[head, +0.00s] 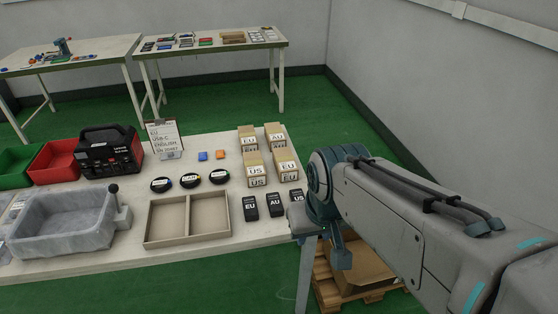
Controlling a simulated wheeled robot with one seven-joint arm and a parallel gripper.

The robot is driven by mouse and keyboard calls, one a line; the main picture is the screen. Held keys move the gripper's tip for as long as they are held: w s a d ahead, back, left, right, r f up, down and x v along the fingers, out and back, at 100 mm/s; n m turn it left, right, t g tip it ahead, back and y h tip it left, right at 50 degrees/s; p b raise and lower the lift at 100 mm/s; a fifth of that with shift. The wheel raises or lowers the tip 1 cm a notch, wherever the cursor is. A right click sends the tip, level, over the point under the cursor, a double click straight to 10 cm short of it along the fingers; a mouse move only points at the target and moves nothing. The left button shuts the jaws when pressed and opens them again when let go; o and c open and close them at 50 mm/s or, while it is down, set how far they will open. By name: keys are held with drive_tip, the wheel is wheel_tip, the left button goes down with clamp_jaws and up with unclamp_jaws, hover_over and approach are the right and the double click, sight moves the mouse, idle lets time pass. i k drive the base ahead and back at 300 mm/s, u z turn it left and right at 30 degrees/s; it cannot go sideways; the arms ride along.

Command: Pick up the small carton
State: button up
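Several small tan cartons stand in stacks at the right end of the near white table, marked EU (248,138), AU (275,134), US (256,171) and EU (287,166). I cannot tell which one is the small carton of the task. My arm reaches in from the right. A blue-grey end part, which looks like my gripper (341,256), hangs down beyond the table's right edge, right of the cartons and apart from them. Its fingers are too unclear to tell open from shut.
Black EU, AU and US blocks (275,206) stand in front of the cartons. An empty two-compartment tray (187,241), black discs (191,181), a sign (165,139), a power unit (110,150) and a grey bin (65,219) share the table. A pallet (333,301) lies below my arm.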

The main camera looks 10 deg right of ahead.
sight(287, 169)
drive_tip(key=k, duration=0.65)
drive_tip(key=u, duration=0.2)
drive_tip(key=i, duration=1.5)
drive_tip(key=z, duration=0.6)
